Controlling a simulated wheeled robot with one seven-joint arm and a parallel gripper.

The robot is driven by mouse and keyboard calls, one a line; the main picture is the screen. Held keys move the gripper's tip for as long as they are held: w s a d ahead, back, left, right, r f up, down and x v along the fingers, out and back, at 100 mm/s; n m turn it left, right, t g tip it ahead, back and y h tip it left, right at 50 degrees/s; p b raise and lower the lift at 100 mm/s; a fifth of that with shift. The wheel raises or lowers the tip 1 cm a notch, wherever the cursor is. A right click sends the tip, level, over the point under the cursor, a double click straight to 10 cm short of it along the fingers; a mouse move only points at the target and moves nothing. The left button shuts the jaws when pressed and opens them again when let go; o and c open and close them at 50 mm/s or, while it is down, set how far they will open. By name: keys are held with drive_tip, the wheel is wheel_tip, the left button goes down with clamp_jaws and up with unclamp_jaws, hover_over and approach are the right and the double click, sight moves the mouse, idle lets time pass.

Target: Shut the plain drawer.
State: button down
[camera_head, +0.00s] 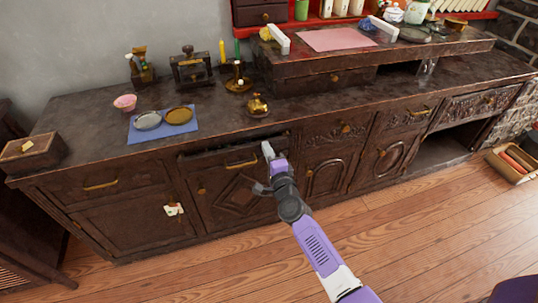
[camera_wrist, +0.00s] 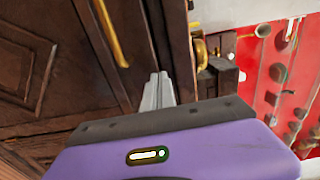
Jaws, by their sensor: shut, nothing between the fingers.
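The plain drawer (camera_head: 222,163) is in the dark wooden counter, second from the left, with a brass bar handle (camera_head: 241,162). It stands slightly out, with a dark gap under the countertop. In the wrist view the handle (camera_wrist: 110,32) runs along the drawer front (camera_wrist: 88,25) at upper left. My gripper (camera_head: 267,149) is at the right end of this drawer, right of the handle. In the wrist view its grey fingers (camera_wrist: 158,88) are together and empty, close to the drawer's edge. I cannot tell whether they touch it.
The countertop (camera_head: 75,120) holds a blue mat (camera_head: 162,138) with two dishes and a brass pot (camera_head: 257,106) above the drawer. A cabinet door (camera_head: 240,196) lies below the drawer. A basket (camera_head: 513,165) stands at the right. The wooden floor (camera_head: 420,230) in front is clear.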

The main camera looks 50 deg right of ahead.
drive_tip(key=x, duration=0.2)
drive_tip(key=shift+w+d+b, duration=0.15)
drive_tip(key=shift+w+b, duration=0.1)
drive_tip(key=shift+b, duration=0.1)
idle(0.4)
